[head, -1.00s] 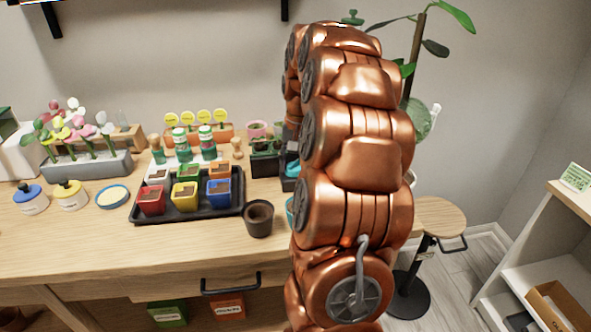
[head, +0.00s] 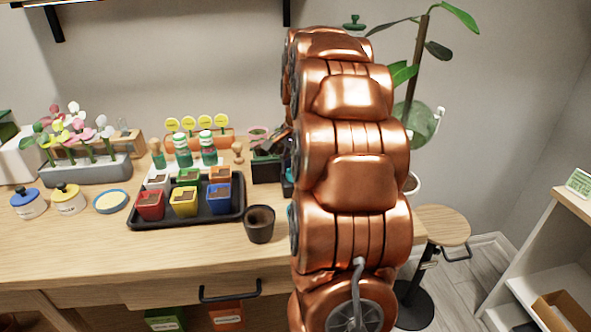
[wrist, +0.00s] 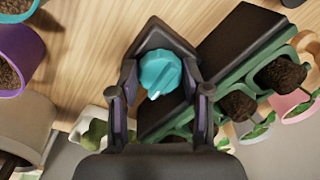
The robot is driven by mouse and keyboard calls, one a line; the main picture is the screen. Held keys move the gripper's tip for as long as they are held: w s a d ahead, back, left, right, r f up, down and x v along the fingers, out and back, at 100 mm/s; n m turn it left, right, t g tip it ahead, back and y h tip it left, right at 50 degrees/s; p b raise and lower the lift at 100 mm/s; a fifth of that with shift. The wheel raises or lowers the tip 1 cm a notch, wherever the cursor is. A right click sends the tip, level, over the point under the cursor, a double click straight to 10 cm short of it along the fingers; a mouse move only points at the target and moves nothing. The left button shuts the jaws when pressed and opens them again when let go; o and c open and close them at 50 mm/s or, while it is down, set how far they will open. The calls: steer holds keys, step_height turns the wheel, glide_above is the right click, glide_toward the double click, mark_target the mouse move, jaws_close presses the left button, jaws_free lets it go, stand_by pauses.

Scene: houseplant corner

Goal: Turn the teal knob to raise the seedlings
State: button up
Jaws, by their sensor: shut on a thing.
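The teal knob (wrist: 160,72) sits on a dark mount in the wrist view, its ridge between my fingers. My gripper (wrist: 160,84) is shut on it, one finger at each side. Beside it to the right, a green holder (wrist: 214,97) carries dark soil cells with small green seedlings (wrist: 262,128), next to a dark panel (wrist: 235,45). In the head view the dark seedling unit (head: 266,169) stands at the back right of the table, partly behind my arm.
A black tray (head: 190,216) of coloured pots stands left of my arm, with an empty dark pot (head: 260,224) beside it. Shakers (head: 207,148) stand behind the tray. A purple pot (wrist: 18,58) is at the left in the wrist view. A round stool (head: 442,226) stands right.

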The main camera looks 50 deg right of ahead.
steer(key=shift+s+d, duration=0.1)
steer(key=shift+d, duration=0.05)
steer(key=o, duration=1)
steer(key=shift+o, duration=0.8)
steer(key=shift+r, duration=0.9)
steer(key=shift+s+r, duration=0.2)
steer(key=shift+r, duration=1.35)
steer(key=shift+s+r, duration=0.15)
steer(key=shift+r, duration=1.4)
